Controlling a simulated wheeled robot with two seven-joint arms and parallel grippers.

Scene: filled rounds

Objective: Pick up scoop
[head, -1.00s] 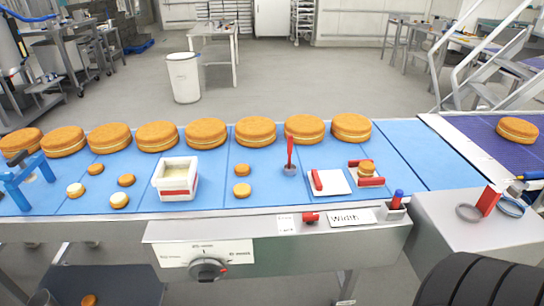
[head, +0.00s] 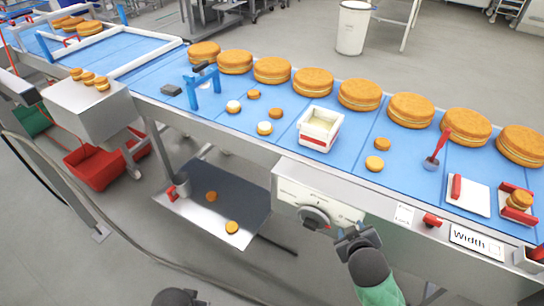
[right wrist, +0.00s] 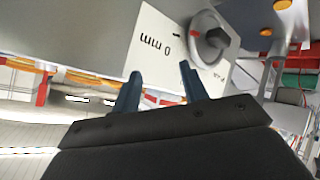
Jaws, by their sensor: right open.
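The scoop (head: 441,146), with an upright red handle and a small grey-blue head, stands on the blue conveyor at the right of the head view. My right gripper (head: 357,238) is in front of the conveyor's front panel, below and left of the scoop, and holds nothing. In the right wrist view its two blue fingers (right wrist: 160,85) are apart, with the panel and its dial beyond them; the scoop is not seen there. A dark part at the bottom edge of the head view looks like my left gripper (head: 178,297); its jaws cannot be made out.
Several filled cake rounds (head: 358,94) line the belt's far side. A white tub (head: 320,129) and small rounds (head: 374,163) lie left of the scoop. A white board (head: 468,195) lies right of it. The dial panel (head: 315,200) juts out at the front.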

